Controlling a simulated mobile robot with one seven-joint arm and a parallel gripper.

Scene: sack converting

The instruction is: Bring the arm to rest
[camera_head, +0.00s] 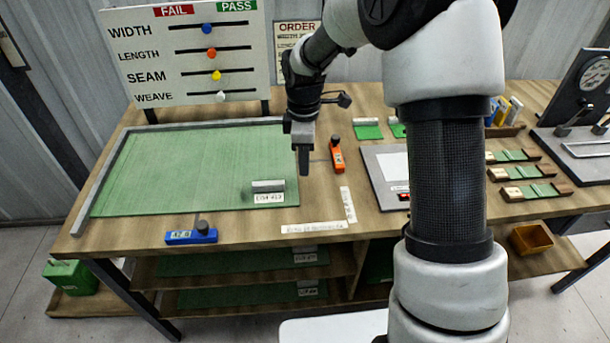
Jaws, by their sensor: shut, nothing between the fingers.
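My arm rises from the lower right of the head view, bends at the top and reaches over the wooden bench (260,228). My gripper (304,172) hangs pointing down at the bench's middle, by the right edge of the green sheet (190,165). Its fingers are together, with nothing seen between them. It is just left of an orange tool (338,155); I cannot tell how high above the bench it is.
A board with sliders (190,55) stands behind. A blue gauge (191,236) lies at the front edge. A grey plate (385,165), small green-topped trays (530,190) and a dial device (585,85) are to the right. The upper arm hides part of the bench.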

